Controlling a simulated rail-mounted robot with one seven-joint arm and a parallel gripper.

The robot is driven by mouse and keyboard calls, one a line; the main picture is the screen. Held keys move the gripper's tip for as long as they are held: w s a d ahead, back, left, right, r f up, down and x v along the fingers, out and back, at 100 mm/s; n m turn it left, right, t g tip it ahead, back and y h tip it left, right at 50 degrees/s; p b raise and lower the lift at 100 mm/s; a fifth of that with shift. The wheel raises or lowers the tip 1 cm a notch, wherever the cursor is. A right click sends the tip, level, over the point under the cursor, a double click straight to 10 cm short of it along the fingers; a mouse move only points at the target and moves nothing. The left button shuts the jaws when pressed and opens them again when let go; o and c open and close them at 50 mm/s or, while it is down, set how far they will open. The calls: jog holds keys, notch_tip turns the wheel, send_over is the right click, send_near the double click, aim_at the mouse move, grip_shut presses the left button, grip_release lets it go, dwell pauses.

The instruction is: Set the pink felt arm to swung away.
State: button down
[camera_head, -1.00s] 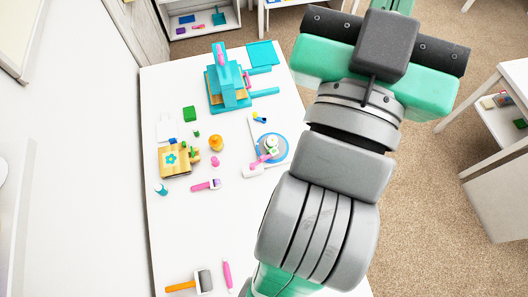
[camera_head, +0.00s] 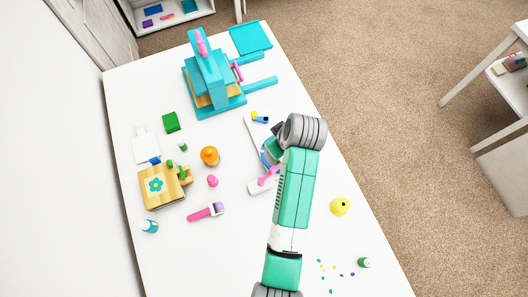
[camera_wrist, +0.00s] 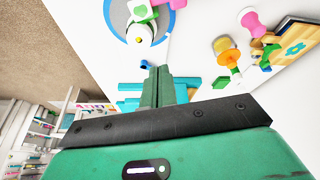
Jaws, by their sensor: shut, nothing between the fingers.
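The pink felt arm (camera_head: 268,178) shows in the head view beside the blue disc (camera_head: 265,158), above a white cylinder (camera_head: 260,187). My wrist and hand cover most of the disc there. In the wrist view pink parts (camera_wrist: 178,3) show at the top edge, by the blue disc (camera_wrist: 113,12) with its white and green pieces. The picture's edge cuts the felt arm off, so its full angle cannot be told. My gripper (camera_wrist: 160,70) is shut and empty, its green fingers together. In the wrist view its tips lie below the disc; contact with the felt arm is not visible.
A teal press (camera_head: 208,75) stands at the back. An orange bottle (camera_head: 209,156), pink knob (camera_head: 212,181), wooden block (camera_head: 160,188) and pink-handled brush (camera_head: 206,212) lie left of the disc. A yellow round item (camera_head: 340,206) is right of my arm.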

aim_at(275, 170)
jog(key=shift+s+a+f+g, duration=0.15)
jog(key=shift+s+f+g, duration=0.1)
jog(key=shift+f, duration=0.35)
jog(key=shift+s+a+f+g, duration=0.15)
jog(key=shift+f+g, duration=0.1)
jog(key=shift+f, duration=0.3)
jog(key=b+x, duration=0.2)
jog(key=x, duration=0.8)
jog(key=shift+w+f, duration=0.1)
jog(key=shift+f, duration=0.1)
jog(key=s+d, duration=0.2)
jog(key=shift+s+d+r+p, duration=0.25)
jog(key=shift+s+p, duration=0.05)
jog(key=shift+s+d, duration=0.1)
jog(key=shift+d, duration=0.05)
jog(key=shift+d, duration=0.1)
